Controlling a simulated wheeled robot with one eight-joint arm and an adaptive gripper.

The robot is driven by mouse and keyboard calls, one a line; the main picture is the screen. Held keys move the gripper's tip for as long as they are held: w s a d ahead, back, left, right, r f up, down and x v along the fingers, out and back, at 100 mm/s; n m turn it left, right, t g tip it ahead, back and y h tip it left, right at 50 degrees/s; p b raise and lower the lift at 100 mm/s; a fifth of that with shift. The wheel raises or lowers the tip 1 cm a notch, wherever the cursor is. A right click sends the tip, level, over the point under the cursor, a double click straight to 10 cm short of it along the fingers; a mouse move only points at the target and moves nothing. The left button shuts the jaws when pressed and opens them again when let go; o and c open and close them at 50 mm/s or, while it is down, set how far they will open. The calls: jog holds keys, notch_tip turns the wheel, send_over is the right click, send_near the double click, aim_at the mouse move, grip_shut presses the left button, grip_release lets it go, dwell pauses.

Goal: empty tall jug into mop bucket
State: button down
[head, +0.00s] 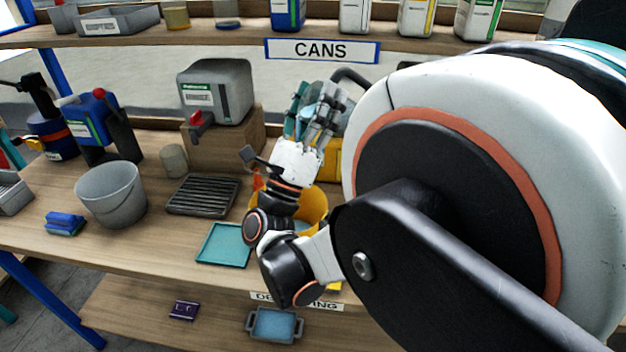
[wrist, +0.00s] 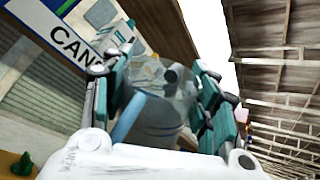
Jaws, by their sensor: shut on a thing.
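My gripper (head: 318,98) is raised above the bench, below the CANS sign, with its fingers around a clear bluish jug. In the wrist view the jug (wrist: 155,118) sits between the teal finger pads of my gripper (wrist: 160,100). The fingers hide most of the jug in the head view, and I cannot tell its exact tilt or how much is in it. The yellow mop bucket (head: 316,207) stands on the bench below my gripper, partly hidden by my arm. Some pale blue shows inside it.
A grey bucket (head: 112,194), a black grate (head: 203,195) and a teal tray (head: 225,244) lie left of my arm. A grey canister (head: 216,90) stands on a wooden block (head: 232,145). The shelf with the CANS sign (head: 321,50) runs close above my gripper.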

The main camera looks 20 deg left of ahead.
jog(key=shift+r+n+t+y, duration=0.3)
